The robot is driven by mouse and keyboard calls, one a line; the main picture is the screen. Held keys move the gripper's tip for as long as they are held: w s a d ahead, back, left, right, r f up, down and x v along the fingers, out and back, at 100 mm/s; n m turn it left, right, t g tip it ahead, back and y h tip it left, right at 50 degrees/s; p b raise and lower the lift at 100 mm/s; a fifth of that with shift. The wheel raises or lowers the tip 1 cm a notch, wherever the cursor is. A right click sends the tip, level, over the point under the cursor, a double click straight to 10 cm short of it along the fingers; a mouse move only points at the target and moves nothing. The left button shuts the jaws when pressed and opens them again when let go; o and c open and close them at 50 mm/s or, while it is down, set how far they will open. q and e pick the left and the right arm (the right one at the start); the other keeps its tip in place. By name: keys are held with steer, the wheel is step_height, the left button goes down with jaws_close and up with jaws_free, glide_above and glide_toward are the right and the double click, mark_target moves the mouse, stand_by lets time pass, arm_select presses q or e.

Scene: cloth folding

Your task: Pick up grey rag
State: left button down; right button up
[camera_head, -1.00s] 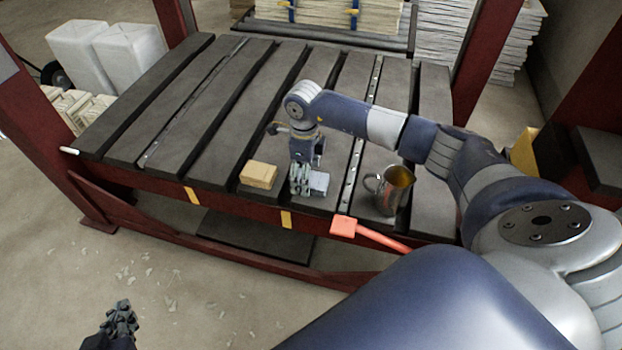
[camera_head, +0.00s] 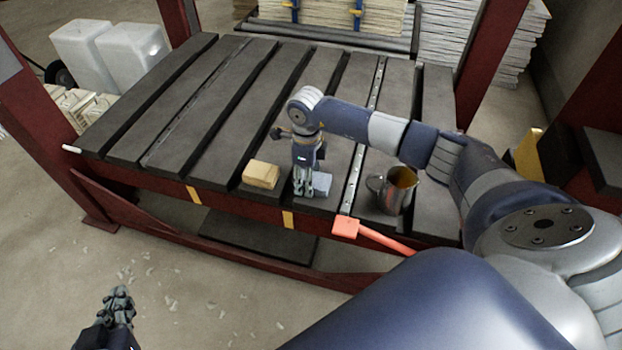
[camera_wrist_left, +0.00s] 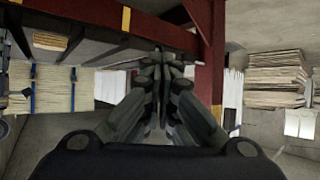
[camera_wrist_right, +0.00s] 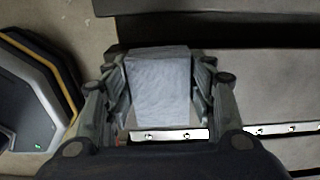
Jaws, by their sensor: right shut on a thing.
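The grey rag (camera_head: 322,184) is a small folded pale block-like shape at the front of the dark slatted table (camera_head: 215,135). My right gripper (camera_head: 304,190) points down at it and is shut on it. In the right wrist view the rag (camera_wrist_right: 160,85) lies between the two fingers, which touch its sides. I cannot tell whether it is clear of the table. My left gripper (camera_head: 120,296) is off the table at the lower left, over the floor. In the left wrist view its fingers (camera_wrist_left: 160,68) meet, with nothing between them.
A yellow block (camera_head: 261,175) lies just left of my right gripper. A metal mug (camera_head: 397,190) stands to its right. A red-orange tool (camera_head: 346,227) lies at the front edge. Red posts (camera_head: 38,125) frame the table. The table's left part is clear.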

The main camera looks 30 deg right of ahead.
steer(key=shift+r, duration=0.15)
